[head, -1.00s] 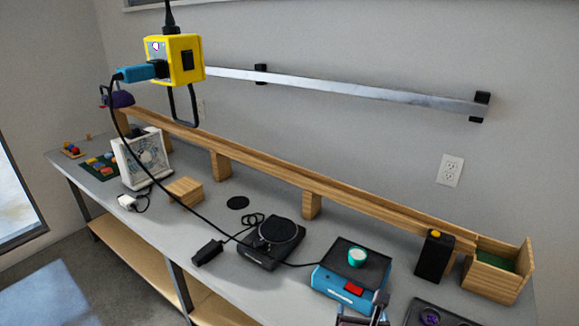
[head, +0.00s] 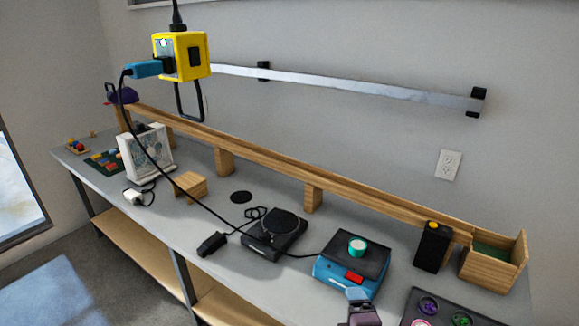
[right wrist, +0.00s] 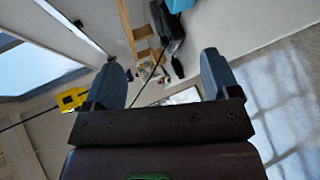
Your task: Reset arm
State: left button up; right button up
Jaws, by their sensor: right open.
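My right gripper (right wrist: 163,72) shows in the right wrist view with its two blue-grey fingers spread wide apart and nothing between them. In the head view part of my right gripper (head: 357,295) shows at the bottom edge, in front of the blue scale-like device (head: 335,277). Most of that arm is out of the picture. My left gripper is not in view.
The grey workbench (head: 212,252) holds a turntable-like device (head: 275,238), a black box with a yellow button (head: 432,247), a wooden bin (head: 490,270) and a dark tray (head: 415,308). A yellow outlet box (head: 181,56) hangs above. Open floor shows at lower left.

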jog(key=s+d+f+m+g, duration=0.1)
jog(key=s+d+f+m, duration=0.4)
jog(key=s+d+m, duration=0.2)
jog(key=s+d+f+m+g+h, duration=0.1)
jog(key=s+d+f+m, duration=0.5)
jog(key=s+m, duration=0.4)
jog(key=shift+d+f, duration=0.15)
jog(key=shift+d, duration=0.3)
dwell(0.7)
